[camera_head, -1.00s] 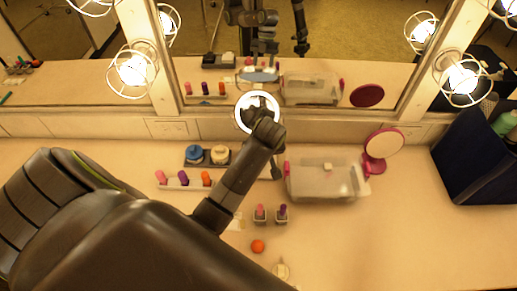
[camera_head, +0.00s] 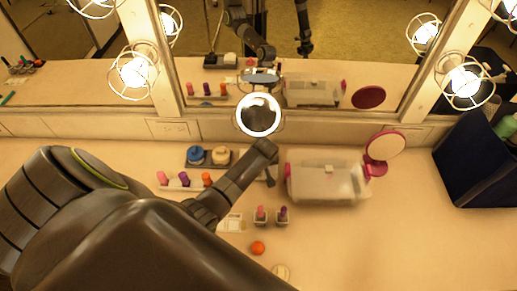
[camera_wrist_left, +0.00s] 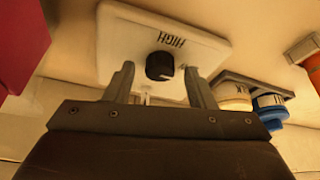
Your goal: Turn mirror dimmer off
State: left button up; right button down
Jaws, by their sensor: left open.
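The mirror dimmer (camera_wrist_left: 112,45) shows in the left wrist view as a white plate with a "HIGH" label and a round black knob (camera_wrist_left: 160,66). I cannot make out the dimmer in the head view. My left gripper (camera_wrist_left: 158,84) is open, with its two fingers on either side of the knob in the picture. I cannot tell whether they touch it. In the head view my left arm (camera_head: 235,182) reaches in over the counter, its end below the round mirror (camera_head: 258,114). The mirror bulbs (camera_head: 134,71) are lit. My right gripper is not in view.
A tray with a blue jar (camera_head: 195,155) and a cream jar (camera_head: 220,155) stands beside my left arm, near lipsticks (camera_head: 183,179). A clear box (camera_head: 325,184) and a pink hand mirror (camera_head: 385,147) stand to the right.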

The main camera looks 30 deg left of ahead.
pick_arm(q)
jog(key=shift+f, duration=0.25)
jog(key=c, duration=1)
jog(key=shift+a, duration=0.1)
